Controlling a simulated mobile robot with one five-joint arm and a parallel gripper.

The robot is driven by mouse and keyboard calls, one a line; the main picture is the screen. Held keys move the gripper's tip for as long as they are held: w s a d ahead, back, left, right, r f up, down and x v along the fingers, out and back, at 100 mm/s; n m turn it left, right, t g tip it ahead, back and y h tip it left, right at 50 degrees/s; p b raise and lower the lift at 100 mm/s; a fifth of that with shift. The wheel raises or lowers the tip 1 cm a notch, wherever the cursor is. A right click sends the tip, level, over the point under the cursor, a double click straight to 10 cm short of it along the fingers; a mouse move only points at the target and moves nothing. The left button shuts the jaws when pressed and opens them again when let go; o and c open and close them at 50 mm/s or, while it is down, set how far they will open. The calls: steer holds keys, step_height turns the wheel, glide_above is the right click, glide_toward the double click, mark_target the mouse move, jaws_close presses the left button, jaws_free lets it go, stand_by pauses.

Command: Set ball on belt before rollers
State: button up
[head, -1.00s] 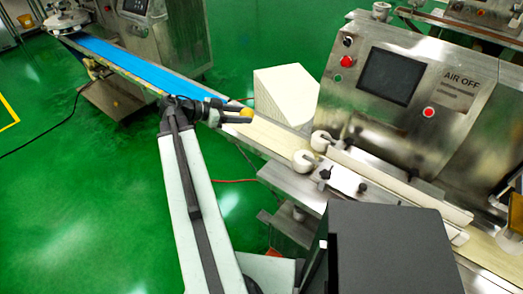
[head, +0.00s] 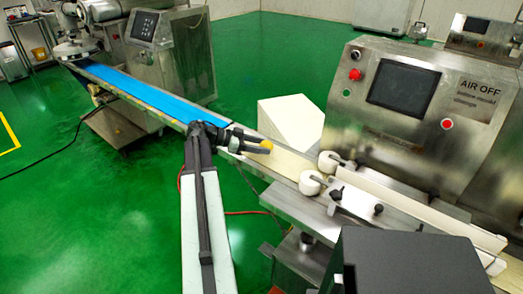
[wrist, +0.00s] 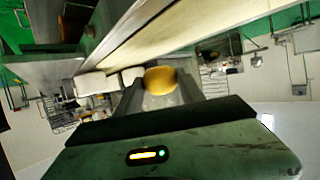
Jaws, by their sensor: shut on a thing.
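A small yellow-orange ball (head: 267,145) is at the tips of my gripper (head: 262,147), which is shut on it. The ball also shows in the wrist view (wrist: 160,80), between the two dark fingers. In the head view, the gripper is over the cream belt (head: 288,166). I cannot tell how high the ball is above the belt. Two white rollers, one far (head: 328,161) and one near (head: 311,183), stand on the belt to the right of the ball. A gap separates the ball from them.
A blue belt (head: 150,88) leads in from the upper left. A machine with a dark screen (head: 403,83) stands behind the rollers, and a white block (head: 290,120) stands behind the belt. Long guides (head: 430,208) line the belt past the rollers. Green floor lies open at left.

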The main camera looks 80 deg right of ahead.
steer(key=d, duration=0.3)
steer(key=shift+w+d+f, duration=0.2)
steer(key=shift+d, duration=0.2)
step_height(320, 180, down, 4)
steer(key=b, duration=0.4)
steer(key=shift+a, duration=0.1)
steer(key=shift+r, duration=0.25)
steer(key=shift+f, duration=0.15)
steer(key=o, duration=1.4)
